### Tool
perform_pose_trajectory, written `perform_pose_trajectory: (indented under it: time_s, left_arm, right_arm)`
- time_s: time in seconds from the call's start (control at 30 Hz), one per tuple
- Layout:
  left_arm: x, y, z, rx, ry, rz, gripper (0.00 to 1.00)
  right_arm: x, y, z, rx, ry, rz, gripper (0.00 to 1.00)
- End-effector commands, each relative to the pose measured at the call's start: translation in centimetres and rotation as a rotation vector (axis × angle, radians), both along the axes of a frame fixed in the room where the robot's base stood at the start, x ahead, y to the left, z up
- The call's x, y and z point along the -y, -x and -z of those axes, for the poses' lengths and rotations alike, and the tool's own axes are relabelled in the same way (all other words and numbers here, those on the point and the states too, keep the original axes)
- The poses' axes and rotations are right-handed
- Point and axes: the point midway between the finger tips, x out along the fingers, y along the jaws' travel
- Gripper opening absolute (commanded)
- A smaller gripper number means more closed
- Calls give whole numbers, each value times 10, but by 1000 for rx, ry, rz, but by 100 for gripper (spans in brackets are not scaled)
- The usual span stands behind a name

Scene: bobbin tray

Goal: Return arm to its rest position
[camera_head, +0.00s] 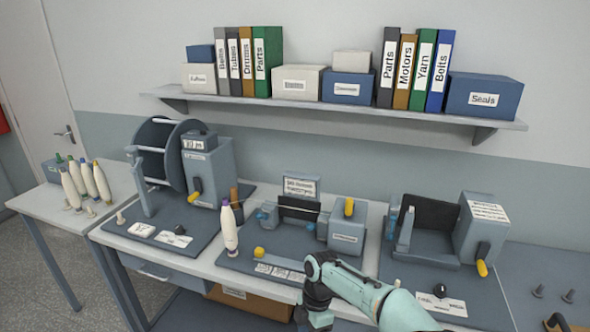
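One of my arms, pale teal with dark joints, comes in from the bottom right. It bends in front of the middle of the bench, and its far end drops out of the bottom edge. No gripper fingers show for either arm. A white bobbin with a purple tip (228,230) stands upright on the bench at the left of the middle machine (347,226). Several similar bobbins (85,183) stand on the side table (30,201) at the left.
A winding machine with a large dark reel (152,155) stands left, and another machine (480,228) stands right. A wall shelf (330,113) holds binders and boxes. A cardboard box (250,303) sits below the bench. Dark pegs (538,291) stand at far right.

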Motion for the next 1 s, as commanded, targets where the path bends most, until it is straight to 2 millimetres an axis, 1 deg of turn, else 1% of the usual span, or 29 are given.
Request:
perform_pose_trajectory:
  time_s: [0.03,0.07,0.1,0.17,0.2,0.27,0.3,0.37,0.4,0.43,0.47,0.5,0.53,0.6,0.7,0.8,0.9,1.0]
  left_arm:
    - [0,1,0,-1,0,0,43]
    - [0,1,0,-1,0,0,43]
    - [0,1,1,-2,1,1,43]
    - [0,2,1,-3,1,0,43]
    - [0,2,1,-3,0,0,43]
    - [0,2,1,-3,0,0,43]
    - [0,2,1,-3,0,0,43]
    - [0,2,1,-3,0,0,43]
    - [0,2,1,-3,0,0,43]
    - [0,2,1,-3,0,0,43]
    - [0,2,1,-3,0,0,43]
    - [0,2,1,-3,0,0,43]
    - [0,2,1,-3,0,0,43]
    - [0,2,1,-3,0,0,43]
    - [0,2,1,-3,0,0,43]
    - [0,2,1,-3,0,0,43]
    - [0,2,1,-3,0,0,43]
    - [0,2,1,-3,0,0,43]
  right_arm:
    - [4,8,39,-29,0,119,56]
    - [5,12,60,-42,-3,200,56]
    - [8,20,87,-60,-5,313,56]
    - [12,35,127,-92,-8,492,56]
    - [16,47,152,-117,-8,616,56]
    - [22,68,185,-156,-3,807,56]
    - [26,83,205,-182,3,936,56]
    - [34,108,232,-226,18,1135,56]
    - [39,127,247,-255,31,1270,56]
    - [43,140,257,-275,42,1369,56]
    - [48,154,266,-295,55,1470,56]
    - [54,172,276,-318,72,1597,56]
    - [58,186,281,-335,87,1689,56]
    - [67,214,290,-364,119,1881,56]
    - [78,245,296,-388,157,2089,56]
    - [85,262,297,-398,180,2216,56]
    - [87,269,296,-398,186,2270,56]
    - [88,269,296,-398,187,2279,56]
